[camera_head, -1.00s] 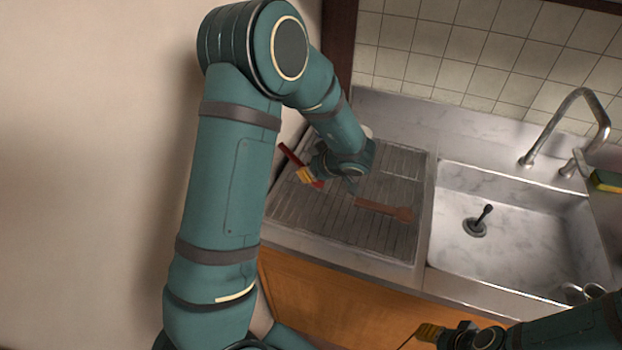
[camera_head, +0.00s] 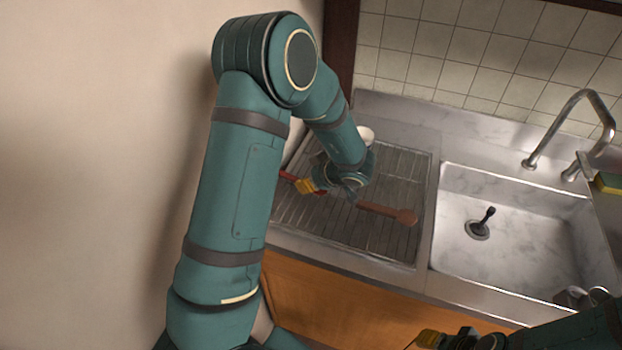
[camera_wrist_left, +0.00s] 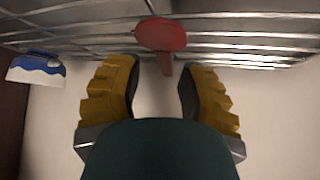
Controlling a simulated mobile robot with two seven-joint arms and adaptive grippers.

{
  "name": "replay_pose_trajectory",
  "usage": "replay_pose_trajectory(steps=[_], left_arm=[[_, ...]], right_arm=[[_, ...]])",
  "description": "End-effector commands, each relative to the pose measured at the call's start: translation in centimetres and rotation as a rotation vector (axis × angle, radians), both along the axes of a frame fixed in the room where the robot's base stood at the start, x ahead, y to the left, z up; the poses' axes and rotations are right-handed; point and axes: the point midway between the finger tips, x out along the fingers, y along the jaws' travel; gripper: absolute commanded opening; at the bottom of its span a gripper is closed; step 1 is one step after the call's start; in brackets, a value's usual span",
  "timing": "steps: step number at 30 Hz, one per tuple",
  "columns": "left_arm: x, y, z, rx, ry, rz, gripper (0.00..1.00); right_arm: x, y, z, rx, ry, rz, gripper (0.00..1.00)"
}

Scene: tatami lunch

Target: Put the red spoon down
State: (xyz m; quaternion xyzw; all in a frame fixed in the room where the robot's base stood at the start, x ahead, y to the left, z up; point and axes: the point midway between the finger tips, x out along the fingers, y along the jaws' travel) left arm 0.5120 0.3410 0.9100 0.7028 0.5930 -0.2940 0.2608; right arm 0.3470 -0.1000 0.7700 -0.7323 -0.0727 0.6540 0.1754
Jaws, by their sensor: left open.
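The red spoon (camera_head: 287,176) shows in the head view as a short length of handle left of my left gripper's yellow fingertips (camera_head: 304,186); the gripper hides part of it. In the left wrist view the red spoon (camera_wrist_left: 162,36) shows its bowl against the rack wires, with its handle running down between the fingers. My left gripper (camera_wrist_left: 158,95) is open, with a finger apart on each side of the handle. My right gripper (camera_head: 428,339) is at the bottom edge of the head view, partly cut off; its jaws cannot be made out.
The wire drying rack (camera_head: 345,240) lies left of the sink (camera_head: 530,245). A brown wooden spoon (camera_head: 388,212) lies on it, right of my left gripper. A white vessel (camera_head: 366,134) stands behind my wrist. A tap (camera_head: 570,115) rises at the back right. The wall is close on the left.

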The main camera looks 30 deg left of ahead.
Motion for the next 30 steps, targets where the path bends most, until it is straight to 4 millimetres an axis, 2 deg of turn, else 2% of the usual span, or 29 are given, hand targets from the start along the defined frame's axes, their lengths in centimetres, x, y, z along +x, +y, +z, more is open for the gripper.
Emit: replay_pose_trajectory(steps=[5, 12, 18, 24, 30], left_arm=[[-0.2, -1.3, 1.7, 0.0, -0.001, -0.003, 0.39], [-0.8, -4.7, 5.4, 0.0, -0.003, -0.003, 0.39], [-1.2, -7.0, 7.7, 0.001, -0.002, -0.002, 0.39], [-1.5, -8.1, 8.7, 0.0, -0.001, -0.001, 0.39], [-1.5, -8.2, 8.8, 0.001, 0.0, 0.0, 0.39]], right_arm=[[0.1, 0.0, 0.7, 0.0, -0.003, -0.002, 0.44], [0.6, -0.1, 2.0, -0.003, -0.012, -0.01, 0.44], [0.9, -0.2, 2.8, -0.005, -0.019, -0.015, 0.44], [1.0, -0.2, 3.1, -0.005, -0.022, -0.017, 0.44], [1.0, -0.2, 3.0, -0.005, -0.023, -0.018, 0.44]])
